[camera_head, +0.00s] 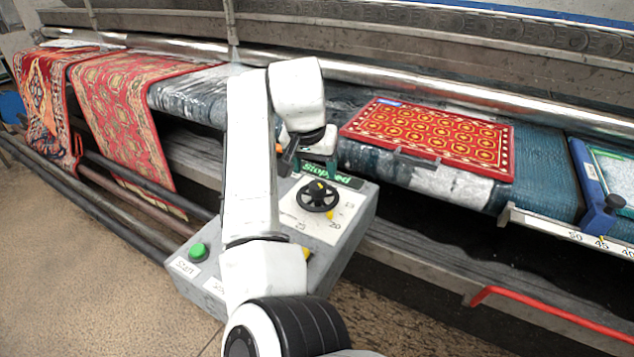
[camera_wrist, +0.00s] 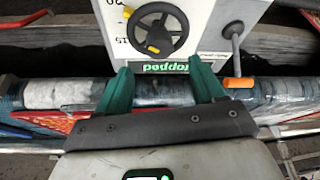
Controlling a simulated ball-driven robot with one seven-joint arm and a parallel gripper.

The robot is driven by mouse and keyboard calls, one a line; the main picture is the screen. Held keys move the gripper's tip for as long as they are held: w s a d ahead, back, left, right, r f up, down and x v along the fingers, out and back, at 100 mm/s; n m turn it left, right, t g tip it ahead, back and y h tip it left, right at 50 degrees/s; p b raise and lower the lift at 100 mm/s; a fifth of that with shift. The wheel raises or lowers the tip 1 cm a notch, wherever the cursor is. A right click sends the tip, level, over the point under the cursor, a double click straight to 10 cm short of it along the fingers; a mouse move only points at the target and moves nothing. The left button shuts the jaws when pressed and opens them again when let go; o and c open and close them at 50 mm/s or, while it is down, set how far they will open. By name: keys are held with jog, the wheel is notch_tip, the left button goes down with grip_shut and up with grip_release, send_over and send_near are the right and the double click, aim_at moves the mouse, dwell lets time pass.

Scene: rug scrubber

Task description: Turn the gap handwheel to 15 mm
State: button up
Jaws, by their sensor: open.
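The black gap handwheel (camera_head: 317,196) sits on the white dial plate of the grey control box. It also shows upside down in the wrist view (camera_wrist: 155,29). One yellow mark is by its rim towards the printed 20, another is on its opposite side; the exact gap reading is unclear. The dial's 15 (camera_wrist: 122,42) is left of the wheel in the wrist view. My gripper (camera_wrist: 162,72) has two green fingers spread apart with nothing between them. In the head view my gripper (camera_head: 319,158) is above the box's far edge, beyond the handwheel and apart from it.
The box display (camera_head: 330,174) reads "Stopped". A lever with an orange grip (camera_wrist: 237,83) stands near my right finger in the wrist view. A green button (camera_head: 198,251) is on the box's near left. A red rug (camera_head: 428,134) lies on the machine bed behind.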

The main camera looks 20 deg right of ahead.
aim_at(318, 183)
jog(key=x, duration=0.6)
jog(key=shift+w+d+f, duration=0.1)
jog(key=shift+w+f, duration=0.05)
jog(key=shift+f, duration=0.15)
jog(key=shift+c, duration=0.3)
jog(key=c, duration=1)
